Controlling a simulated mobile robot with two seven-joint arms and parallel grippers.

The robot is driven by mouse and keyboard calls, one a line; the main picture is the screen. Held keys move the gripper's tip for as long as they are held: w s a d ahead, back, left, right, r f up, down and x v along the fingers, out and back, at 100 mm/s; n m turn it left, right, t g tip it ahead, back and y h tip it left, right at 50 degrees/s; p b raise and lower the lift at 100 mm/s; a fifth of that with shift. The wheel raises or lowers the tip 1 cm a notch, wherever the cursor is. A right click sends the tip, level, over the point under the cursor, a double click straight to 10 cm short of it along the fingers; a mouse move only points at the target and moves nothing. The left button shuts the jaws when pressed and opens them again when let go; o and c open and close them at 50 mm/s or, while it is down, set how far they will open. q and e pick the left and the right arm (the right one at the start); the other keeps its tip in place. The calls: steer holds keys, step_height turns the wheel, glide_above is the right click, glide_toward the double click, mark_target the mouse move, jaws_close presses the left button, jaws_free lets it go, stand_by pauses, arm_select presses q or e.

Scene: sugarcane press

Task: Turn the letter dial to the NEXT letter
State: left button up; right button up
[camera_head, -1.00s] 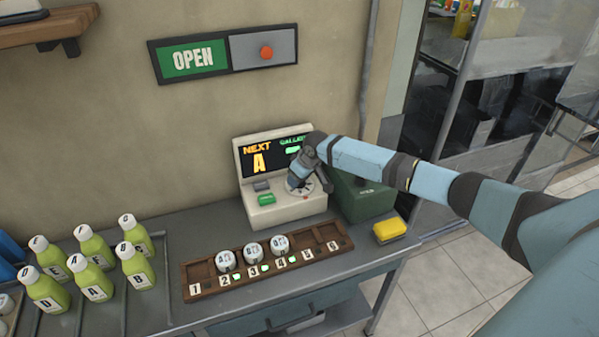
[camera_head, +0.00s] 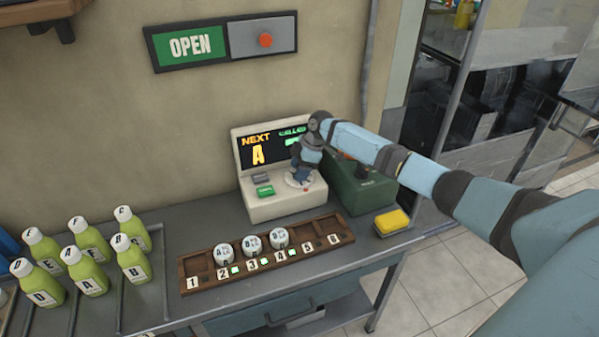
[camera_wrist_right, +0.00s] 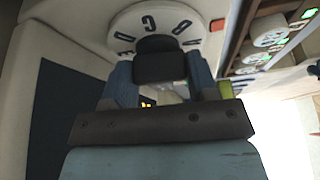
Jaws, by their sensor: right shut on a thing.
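The letter dial is a round white disc (camera_head: 299,181) on the sloping front of the cream console (camera_head: 284,205). The console's dark screen (camera_head: 265,148) reads NEXT with a yellow A. My right gripper (camera_head: 302,173) is at the dial from above. In the right wrist view the dial (camera_wrist_right: 190,27) shows black letters around its rim, C and D among them, and a dark knob (camera_wrist_right: 160,62) at its middle. My right gripper (camera_wrist_right: 161,80) is shut on this knob, a finger on each side. The dial's pointer cannot be made out. My left gripper is not in view.
A green box (camera_head: 362,186) stands right beside the console, with a yellow sponge (camera_head: 391,222) in front of it. A wooden rack (camera_head: 190,265) with numbered slots and several white lidded pieces lies before the console. Green bottles (camera_head: 92,277) stand at the left.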

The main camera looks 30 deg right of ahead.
steer(key=shift+n+g+b, duration=0.3)
steer(key=shift+n+b, duration=0.1)
steer(key=shift+n, duration=0.5)
steer(key=o, duration=0.9)
steer(key=shift+r, duration=0.1)
steer(key=v, duration=1.3)
steer(key=shift+w+d+r, duration=0.1)
steer(key=shift+d+r, duration=0.1)
steer(key=shift+r, duration=0.1)
